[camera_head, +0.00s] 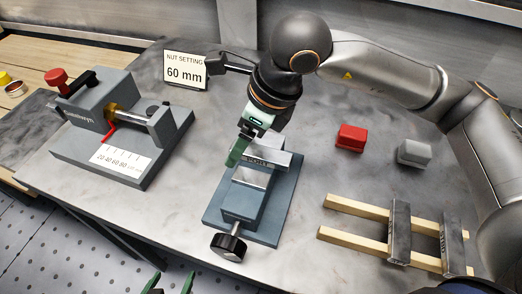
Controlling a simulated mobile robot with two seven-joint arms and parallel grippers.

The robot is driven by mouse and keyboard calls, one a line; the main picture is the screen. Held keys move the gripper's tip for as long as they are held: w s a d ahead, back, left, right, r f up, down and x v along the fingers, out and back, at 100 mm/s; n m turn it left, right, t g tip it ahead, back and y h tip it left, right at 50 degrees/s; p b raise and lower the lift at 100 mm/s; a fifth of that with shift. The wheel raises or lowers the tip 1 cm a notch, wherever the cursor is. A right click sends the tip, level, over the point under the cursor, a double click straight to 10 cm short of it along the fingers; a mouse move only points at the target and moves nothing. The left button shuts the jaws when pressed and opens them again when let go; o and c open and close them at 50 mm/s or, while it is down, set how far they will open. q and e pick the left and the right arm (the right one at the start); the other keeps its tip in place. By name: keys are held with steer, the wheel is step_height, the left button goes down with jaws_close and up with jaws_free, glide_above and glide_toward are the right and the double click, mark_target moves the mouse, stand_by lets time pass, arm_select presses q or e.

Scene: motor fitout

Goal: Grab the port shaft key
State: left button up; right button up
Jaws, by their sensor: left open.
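I cannot make out for certain which thing is the port shaft key. A small red block (351,137) and a small grey block (414,153) stand on the bench right of the vise. Two dark, labelled bars, a left one (399,233) and a right one (453,244), lie across two wooden rails. My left gripper (169,284) shows only as two green fingertips at the bottom edge, spread apart with nothing visible between them. My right gripper (238,152) points down over the vise (243,199); its green fingers are seen side-on and partly hide the jaws.
The wooden rails (357,207) lie at the front right. A measuring fixture (120,128) with a red knob and scale stands at the left. A "NUT SETTING 60 mm" sign (185,71) stands at the back. The bench between vise and rails is clear.

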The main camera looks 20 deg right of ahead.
jaws_close()
stand_by(0.6)
steer(key=shift+r, duration=0.1)
stand_by(0.7)
